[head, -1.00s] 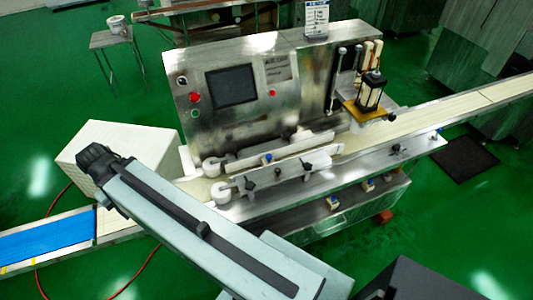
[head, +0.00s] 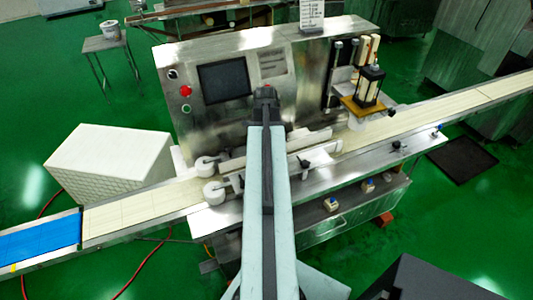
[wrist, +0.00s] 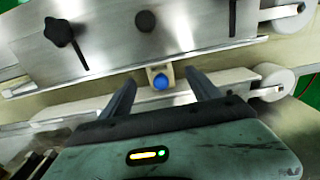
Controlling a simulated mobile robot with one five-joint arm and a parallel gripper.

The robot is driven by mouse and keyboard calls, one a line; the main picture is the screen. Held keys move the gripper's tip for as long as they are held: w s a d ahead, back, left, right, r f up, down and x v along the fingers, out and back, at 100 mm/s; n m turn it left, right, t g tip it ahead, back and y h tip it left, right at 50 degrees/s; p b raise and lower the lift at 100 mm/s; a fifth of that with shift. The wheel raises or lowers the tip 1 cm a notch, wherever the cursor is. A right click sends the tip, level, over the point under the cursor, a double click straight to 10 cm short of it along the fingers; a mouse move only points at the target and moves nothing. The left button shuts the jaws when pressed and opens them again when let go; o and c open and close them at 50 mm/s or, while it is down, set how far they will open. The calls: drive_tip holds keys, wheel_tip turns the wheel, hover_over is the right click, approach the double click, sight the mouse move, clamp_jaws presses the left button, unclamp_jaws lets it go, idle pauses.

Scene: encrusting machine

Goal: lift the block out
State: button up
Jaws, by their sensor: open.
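A small beige block with a round blue knob or cap (wrist: 160,80) sits in the wrist view in the narrow gap between the knobbed metal guide plate (wrist: 110,35) and the pale lower rail (wrist: 75,112). My gripper (wrist: 161,85) is open. Its two dark fingers are apart, one at each side of the block in the picture. The fingers do not visibly touch it, and the height between them and the block is hard to tell. In the head view my arm covers the block, and my fingers do not show.
The steel machine (head: 290,65) stands behind the guide channel, with a screen and buttons on its front. White rollers (head: 214,192) sit at the channel's left end. A pale conveyor belt (head: 135,209) runs through. A hanging unit with an amber plate (head: 362,107) stands to the right.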

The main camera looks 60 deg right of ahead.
wheel_tip(320, 180, down, 8)
drive_tip(key=b, duration=0.8)
drive_tip(key=shift+r, duration=0.1)
clamp_jaws()
drive_tip(key=shift+r+p, duration=4.55)
drive_tip(key=shift+p, duration=0.1)
